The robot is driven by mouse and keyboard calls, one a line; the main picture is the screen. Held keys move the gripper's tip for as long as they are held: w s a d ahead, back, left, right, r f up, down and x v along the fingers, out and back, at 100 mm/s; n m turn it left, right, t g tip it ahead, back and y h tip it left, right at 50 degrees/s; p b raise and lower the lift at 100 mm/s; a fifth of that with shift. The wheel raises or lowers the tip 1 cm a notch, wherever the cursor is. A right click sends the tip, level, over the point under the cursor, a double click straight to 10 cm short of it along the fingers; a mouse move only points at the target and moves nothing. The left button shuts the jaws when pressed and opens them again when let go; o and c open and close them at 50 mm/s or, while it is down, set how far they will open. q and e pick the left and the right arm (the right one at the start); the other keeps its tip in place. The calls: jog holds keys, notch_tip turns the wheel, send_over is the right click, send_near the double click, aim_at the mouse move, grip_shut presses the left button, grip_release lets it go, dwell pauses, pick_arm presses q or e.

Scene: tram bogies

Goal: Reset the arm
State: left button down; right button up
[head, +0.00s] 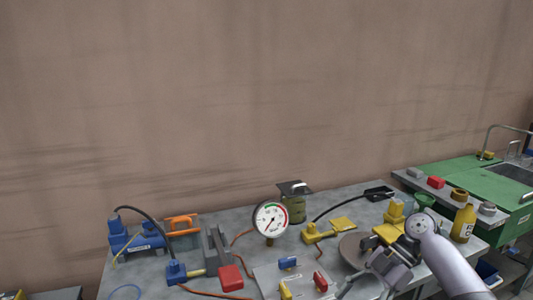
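One arm of mine, the right one, comes in from the lower right corner. Its grey wrist and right gripper (368,278) are over the front right of the grey workbench (345,202). The fingers are small and partly lost against the parts behind, so I cannot tell whether they are open or shut. I see no object clearly held in them. My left arm and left gripper are not in view.
A dial gauge (270,219) stands mid-bench. A blue tool (135,240) is at left. A grey tray (265,275) holds small coloured parts. Yellow fittings (318,232) and a yellow bottle (463,223) stand at right. A green cabinet (480,185) adjoins. The wall behind is bare.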

jog(key=s+a+f+m+t+h, duration=0.15)
jog(key=s+a+f+m, duration=0.25)
jog(key=s+f, duration=0.4)
jog(key=s+a+f+m+t+h, duration=0.1)
jog(key=s+a+f+m+h, duration=0.2)
jog(key=s+f, duration=0.55)
jog(key=s+d+m+t+h, duration=0.4)
jog(key=s+d+m, duration=0.5)
jog(key=m, duration=0.4)
jog(key=s+a+f+g+p, duration=0.1)
jog(key=s+f+p, duration=0.2)
jog(key=f, duration=2.1)
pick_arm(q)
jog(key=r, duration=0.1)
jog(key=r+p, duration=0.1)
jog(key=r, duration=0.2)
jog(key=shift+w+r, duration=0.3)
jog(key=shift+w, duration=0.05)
pick_arm(e)
jog(key=s+d+f+g, duration=0.1)
jog(key=s+d+f, duration=0.1)
jog(key=s+f, duration=1.1)
jog(key=s, duration=0.3)
jog(key=shift+s+d+f, duration=0.2)
jog(key=shift+s+d, duration=0.15)
jog(key=shift+d, duration=0.05)
